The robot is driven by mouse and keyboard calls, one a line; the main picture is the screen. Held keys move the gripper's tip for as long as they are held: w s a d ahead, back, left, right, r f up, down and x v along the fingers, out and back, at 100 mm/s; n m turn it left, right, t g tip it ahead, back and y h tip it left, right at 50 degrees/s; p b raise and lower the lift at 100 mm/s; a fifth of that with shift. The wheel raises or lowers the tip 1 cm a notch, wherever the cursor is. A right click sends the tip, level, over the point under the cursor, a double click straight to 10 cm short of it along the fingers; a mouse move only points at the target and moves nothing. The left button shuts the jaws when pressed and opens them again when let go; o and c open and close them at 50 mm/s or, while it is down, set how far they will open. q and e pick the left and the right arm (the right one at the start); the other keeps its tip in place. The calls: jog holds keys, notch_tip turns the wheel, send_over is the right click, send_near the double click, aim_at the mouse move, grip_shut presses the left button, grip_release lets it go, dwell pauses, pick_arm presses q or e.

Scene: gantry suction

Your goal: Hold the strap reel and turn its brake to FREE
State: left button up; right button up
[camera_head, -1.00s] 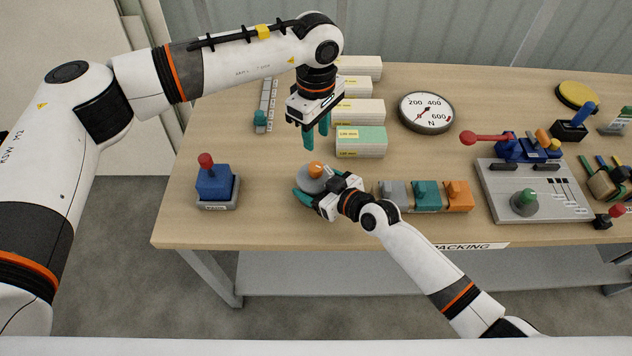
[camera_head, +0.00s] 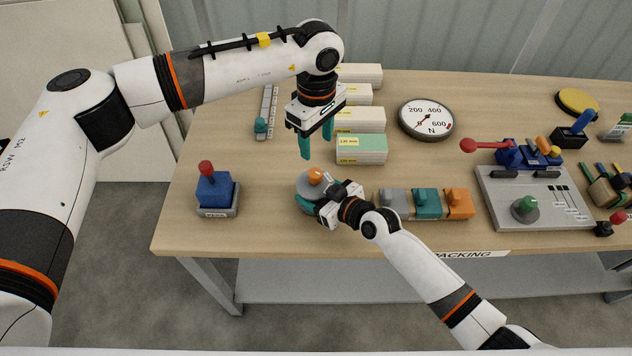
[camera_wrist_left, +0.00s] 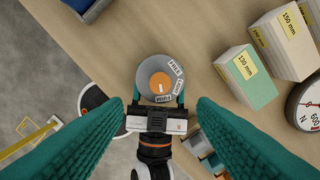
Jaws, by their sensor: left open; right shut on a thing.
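The strap reel (camera_head: 309,190) is a grey round body near the front of the bench. Its orange brake knob (camera_head: 315,176) sits on top, and the wrist view shows the knob (camera_wrist_left: 160,82) with a white mark. White labels lie around the knob; one at the upper right reads FREE (camera_wrist_left: 175,67). My right gripper (camera_head: 321,195) is shut on the reel's body from the front right, with its teal fingers on either side. My left gripper (camera_head: 317,145) is open and empty, pointing down above and behind the reel. Its fingers flank the reel in the wrist view.
A blue block with a red knob (camera_head: 214,190) stands left of the reel. Grey, teal and orange blocks (camera_head: 426,204) sit to its right. Labelled boxes (camera_head: 361,149) stand behind, with a round gauge (camera_head: 425,120) beside them. A lever panel (camera_head: 535,198) is farther right.

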aim_at(315, 172)
jog(key=shift+w+r, duration=0.1)
jog(key=shift+r, duration=0.05)
pick_arm(q)
notch_tip(315, 172, down, 10)
jog(key=m, duration=0.7)
jog(key=shift+w+a, duration=0.1)
jog(key=shift+w, duration=0.05)
jog(key=c, duration=1)
